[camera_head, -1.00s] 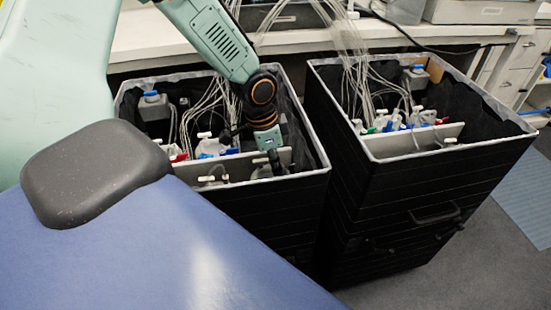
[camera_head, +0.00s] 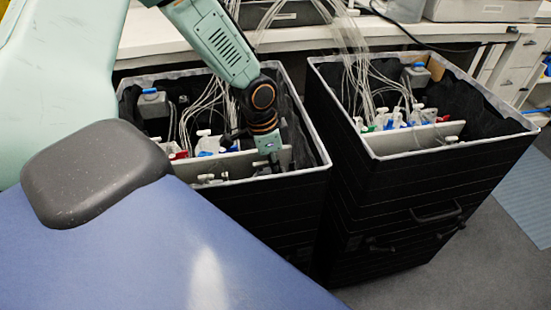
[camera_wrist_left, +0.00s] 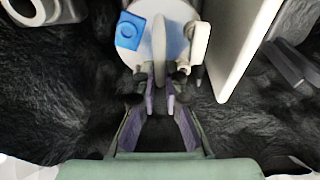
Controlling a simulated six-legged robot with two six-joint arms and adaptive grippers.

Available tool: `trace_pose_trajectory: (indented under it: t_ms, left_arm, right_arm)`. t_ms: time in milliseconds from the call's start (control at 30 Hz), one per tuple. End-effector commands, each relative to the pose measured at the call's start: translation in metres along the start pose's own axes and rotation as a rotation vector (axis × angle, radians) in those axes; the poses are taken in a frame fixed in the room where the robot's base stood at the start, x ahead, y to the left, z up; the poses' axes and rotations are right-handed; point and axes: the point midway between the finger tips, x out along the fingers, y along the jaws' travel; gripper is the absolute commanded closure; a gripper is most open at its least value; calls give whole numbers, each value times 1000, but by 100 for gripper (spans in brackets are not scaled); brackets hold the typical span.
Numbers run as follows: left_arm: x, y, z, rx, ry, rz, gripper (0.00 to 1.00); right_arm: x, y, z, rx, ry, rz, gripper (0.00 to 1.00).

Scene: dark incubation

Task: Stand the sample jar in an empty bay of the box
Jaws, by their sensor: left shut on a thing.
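My left gripper (camera_head: 275,160) reaches down into the front compartment of the left black box (camera_head: 270,225), in front of its pale divider (camera_head: 190,166). In the left wrist view the gripper (camera_wrist_left: 160,90) is shut on the sample jar (camera_wrist_left: 178,14), whose round pale top has a blue cap (camera_wrist_left: 129,30) and a white fitting. The pale divider (camera_wrist_left: 240,45) stands close beside the jar. The jar's lower part and its contact with the floor are hidden. My right gripper is not in view.
A second black box (camera_head: 400,210) stands to the right. Behind the left box's divider are several capped vessels and tubes. A white fitting (camera_head: 208,178) shows in the front compartment, left of my gripper. Dark crumpled lining surrounds the jar in the wrist view.

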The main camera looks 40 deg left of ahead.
Motion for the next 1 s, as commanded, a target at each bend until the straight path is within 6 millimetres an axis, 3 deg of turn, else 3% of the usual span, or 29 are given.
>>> trace_pose_trajectory:
  t_ms: [1000]
  left_arm:
    - [18,-1,3,1,1,-2,100]
  right_arm:
    - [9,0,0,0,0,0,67]
